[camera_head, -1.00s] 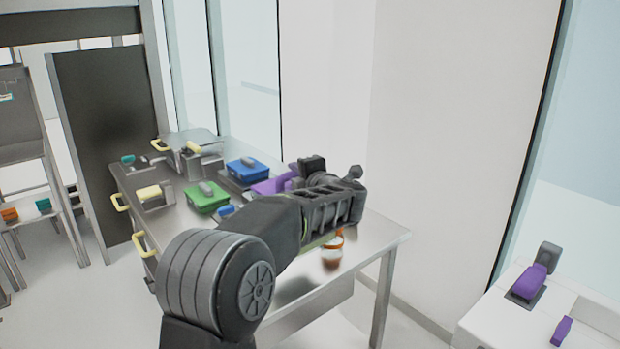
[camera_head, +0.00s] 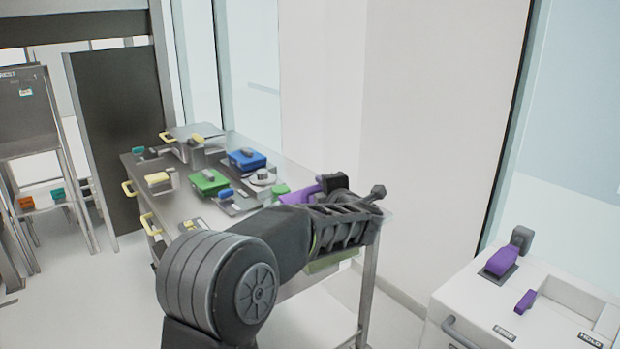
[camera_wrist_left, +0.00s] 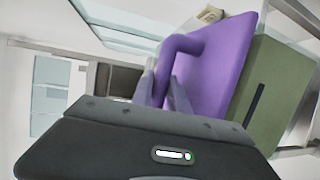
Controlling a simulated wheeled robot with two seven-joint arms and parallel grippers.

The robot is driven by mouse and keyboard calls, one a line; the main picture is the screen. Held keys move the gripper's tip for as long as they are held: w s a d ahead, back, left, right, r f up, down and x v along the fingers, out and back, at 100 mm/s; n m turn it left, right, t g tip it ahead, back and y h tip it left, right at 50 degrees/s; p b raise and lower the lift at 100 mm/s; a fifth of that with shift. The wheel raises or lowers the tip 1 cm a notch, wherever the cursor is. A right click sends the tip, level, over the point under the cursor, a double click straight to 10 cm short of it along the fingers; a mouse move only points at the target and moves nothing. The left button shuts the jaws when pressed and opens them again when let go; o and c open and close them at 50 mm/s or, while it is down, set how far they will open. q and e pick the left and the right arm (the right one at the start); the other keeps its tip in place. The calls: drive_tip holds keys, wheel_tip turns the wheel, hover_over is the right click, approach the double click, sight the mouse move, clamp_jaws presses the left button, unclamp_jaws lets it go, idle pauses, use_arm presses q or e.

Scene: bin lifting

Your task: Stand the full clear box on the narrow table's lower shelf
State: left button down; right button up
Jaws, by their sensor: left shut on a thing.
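In the left wrist view, my left gripper (camera_wrist_left: 163,88) is shut on the handle of a purple-lidded box (camera_wrist_left: 218,65). The box has an olive-green side with a dark slot. In the head view, the purple part (camera_head: 303,192) shows behind my left arm, and a green strip (camera_head: 330,263) shows below it. The fingertips are hidden there. A steel table (camera_head: 190,207) stands behind the arm; its underside is mostly hidden. I cannot make out a clear box or its contents for certain. My right gripper is not in view.
The table holds a blue-lidded box (camera_head: 247,159), a green-lidded box (camera_head: 208,182) and other small parts. Yellow handles line its left side. A white unit (camera_head: 460,300) with purple handles stands at the right. A rack (camera_head: 35,145) stands at the far left. Floor between is clear.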

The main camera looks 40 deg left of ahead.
use_arm(q)
drive_tip(key=s+d+f+m+t+h, duration=0.3)
drive_tip(key=d+f+m+h, duration=0.2)
drive_tip(key=d+f, duration=0.6)
drive_tip(key=s+d+f+m+t+h, duration=0.2)
drive_tip(key=s+d+f+m+h, duration=0.2)
drive_tip(key=d+f+h, duration=0.3)
drive_tip(key=d+f+m, duration=0.1)
drive_tip(key=d+f, duration=0.4)
drive_tip(key=d, duration=0.2)
drive_tip(key=shift+d+f+t, duration=0.3)
drive_tip(key=shift+d+t, duration=0.05)
drive_tip(key=shift+t, duration=0.05)
